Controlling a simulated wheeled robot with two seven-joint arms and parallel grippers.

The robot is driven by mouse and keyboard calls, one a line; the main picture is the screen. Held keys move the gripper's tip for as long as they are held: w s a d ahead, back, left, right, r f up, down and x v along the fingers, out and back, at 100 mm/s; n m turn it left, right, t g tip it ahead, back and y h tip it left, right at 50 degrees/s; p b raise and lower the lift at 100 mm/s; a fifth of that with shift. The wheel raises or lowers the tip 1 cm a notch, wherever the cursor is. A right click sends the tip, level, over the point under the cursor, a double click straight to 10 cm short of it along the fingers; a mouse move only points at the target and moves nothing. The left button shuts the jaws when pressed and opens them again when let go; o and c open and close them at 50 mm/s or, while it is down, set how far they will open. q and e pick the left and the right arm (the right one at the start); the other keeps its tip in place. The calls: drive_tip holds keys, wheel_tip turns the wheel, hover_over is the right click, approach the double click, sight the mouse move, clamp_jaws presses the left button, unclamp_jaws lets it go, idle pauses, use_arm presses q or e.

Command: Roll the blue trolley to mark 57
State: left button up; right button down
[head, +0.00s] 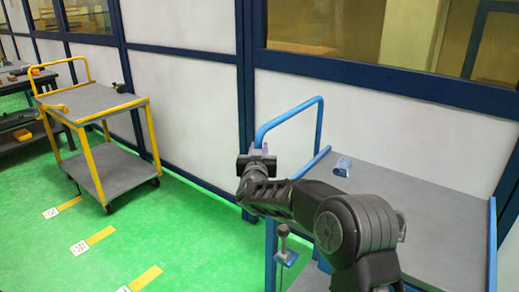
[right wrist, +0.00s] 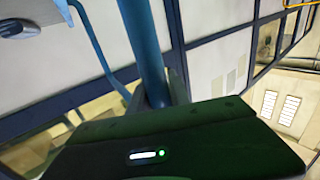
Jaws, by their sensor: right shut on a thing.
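The blue trolley (head: 420,205) stands at the right, with a grey top, blue frame and raised blue push handle (head: 290,114). My right gripper (head: 257,158) is at the lower end of that handle, shut on its upright blue tube. In the right wrist view the blue tube (right wrist: 146,50) runs down between the fingers. Floor marks are yellow strips with white number cards: one far (head: 50,212), one in the middle (head: 79,247), one near (head: 123,289). Their numbers are too small to read surely. My left gripper is not in view.
A yellow trolley (head: 103,97) stands at the left by the wall. Behind it is a dark bench with tools (head: 18,118). A small blue-and-white object (head: 343,166) lies on the blue trolley's top. The green floor (head: 185,225) between the trolleys is clear. A panelled wall runs behind.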

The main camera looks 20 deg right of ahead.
drive_tip(key=shift+a+r, duration=0.2)
drive_tip(key=shift+r, duration=0.05)
drive_tip(key=c, duration=1.6)
unclamp_jaws()
drive_tip(key=shift+w, duration=0.1)
drive_tip(key=o, duration=0.4)
drive_tip(key=shift+w+a+f, duration=0.1)
drive_tip(key=shift+w+f, duration=0.05)
drive_tip(key=shift+c, duration=0.2)
drive_tip(key=b+v, duration=0.1)
drive_tip(key=v, duration=0.7)
